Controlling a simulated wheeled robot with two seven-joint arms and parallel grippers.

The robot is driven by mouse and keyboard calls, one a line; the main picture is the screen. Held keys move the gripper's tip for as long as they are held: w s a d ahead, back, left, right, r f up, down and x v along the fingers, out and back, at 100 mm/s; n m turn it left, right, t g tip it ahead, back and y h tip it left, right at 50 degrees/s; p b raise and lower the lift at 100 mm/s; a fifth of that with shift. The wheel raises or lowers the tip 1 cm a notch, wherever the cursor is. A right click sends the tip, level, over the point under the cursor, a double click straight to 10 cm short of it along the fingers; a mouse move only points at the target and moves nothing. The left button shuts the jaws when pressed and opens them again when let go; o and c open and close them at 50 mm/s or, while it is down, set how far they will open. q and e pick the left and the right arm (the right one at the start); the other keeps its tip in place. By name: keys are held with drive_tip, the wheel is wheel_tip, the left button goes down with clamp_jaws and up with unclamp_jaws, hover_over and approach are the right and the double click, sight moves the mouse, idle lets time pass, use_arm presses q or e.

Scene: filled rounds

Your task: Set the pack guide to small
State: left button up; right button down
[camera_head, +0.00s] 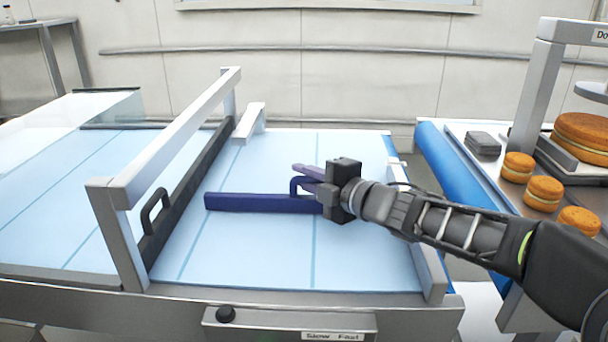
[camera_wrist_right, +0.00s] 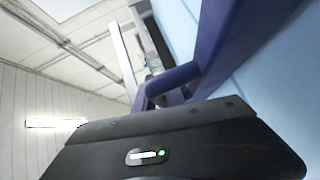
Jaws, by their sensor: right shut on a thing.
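The pack guide is a dark purple-blue bar (camera_head: 260,203) with a loop handle, lying across the light blue belt (camera_head: 255,255) in the head view. My right gripper (camera_head: 318,188) reaches in from the right and is shut on the guide's handle. The handle (camera_wrist_right: 175,78) and bar (camera_wrist_right: 235,45) also show large in the right wrist view, just past the dark gripper body. The gripper hides the bar's right end. No size marks for the guide are readable. My left gripper is not in view.
A metal gantry (camera_head: 165,140) and a dark gate with a black handle (camera_head: 154,212) stand across the belt to the left. At right, a tray (camera_head: 480,165) holds several filled cakes (camera_head: 541,193) and a grey block (camera_head: 483,143).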

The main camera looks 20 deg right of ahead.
sight(318, 182)
drive_tip(key=c, duration=1.7)
unclamp_jaws()
drive_tip(key=shift+s+d+r, duration=0.15)
drive_tip(key=shift+s+d, duration=0.1)
drive_tip(key=shift+s, duration=0.2)
drive_tip(key=p+v, duration=0.2)
drive_tip(key=v, duration=0.4)
drive_tip(key=shift+s, duration=0.1)
drive_tip(key=shift+s+d, duration=0.1)
drive_tip(key=shift+s, duration=0.2)
